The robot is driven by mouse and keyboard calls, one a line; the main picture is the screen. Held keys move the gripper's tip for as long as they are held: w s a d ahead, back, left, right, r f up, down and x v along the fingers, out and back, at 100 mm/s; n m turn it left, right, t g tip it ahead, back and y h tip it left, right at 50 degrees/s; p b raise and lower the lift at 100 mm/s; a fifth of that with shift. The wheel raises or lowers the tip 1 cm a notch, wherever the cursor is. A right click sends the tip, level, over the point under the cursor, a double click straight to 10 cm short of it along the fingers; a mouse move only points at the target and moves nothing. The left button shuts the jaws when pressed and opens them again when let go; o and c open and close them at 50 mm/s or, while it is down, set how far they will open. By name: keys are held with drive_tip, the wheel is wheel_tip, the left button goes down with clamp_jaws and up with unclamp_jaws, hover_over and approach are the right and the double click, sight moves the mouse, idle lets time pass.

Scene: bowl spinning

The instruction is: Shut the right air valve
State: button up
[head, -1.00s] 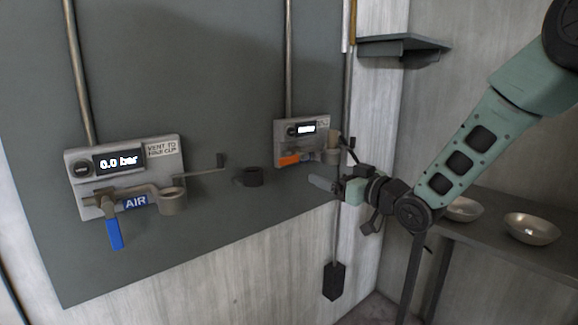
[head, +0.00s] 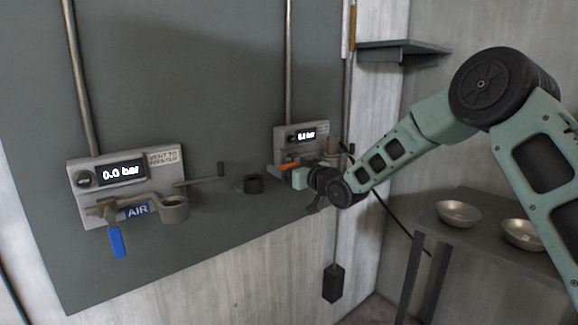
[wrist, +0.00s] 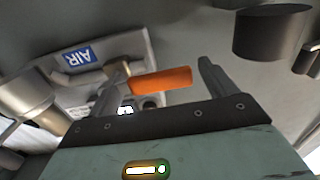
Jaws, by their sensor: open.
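The right air valve's orange handle (head: 289,166) sticks out sideways below the right panel's display (head: 307,137). My gripper (head: 284,173) is at the front of that panel and partly hides the handle and valve body. In the wrist view the orange handle (wrist: 161,80) lies crosswise between the two spread fingers of my gripper (wrist: 162,68). The fingers stand apart at its two ends, and I cannot tell whether either touches it. A blue AIR label (wrist: 79,56) is beside the left finger.
A dark round cup (head: 253,184) sits on the board between the panels. Metal bowls (head: 458,213) stand on a shelf at right.

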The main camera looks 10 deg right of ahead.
drive_tip(key=shift+w, duration=0.1)
drive_tip(key=c, duration=1.4)
drive_tip(key=shift+f+b, duration=0.15)
drive_tip(key=shift+b, duration=0.2)
drive_tip(key=f+n+b, duration=0.1)
drive_tip(key=n+b, duration=0.1)
drive_tip(key=b, duration=0.2)
drive_tip(key=shift+f, duration=0.35)
drive_tip(key=w+d+f+n+b, duration=0.3)
drive_tip(key=d+f+n+b, duration=0.1)
drive_tip(key=n+b, duration=1.2)
drive_tip(key=shift+d+f+b, duration=0.25)
drive_tip(key=shift+d+b, duration=0.25)
drive_tip(key=shift+b, duration=0.55)
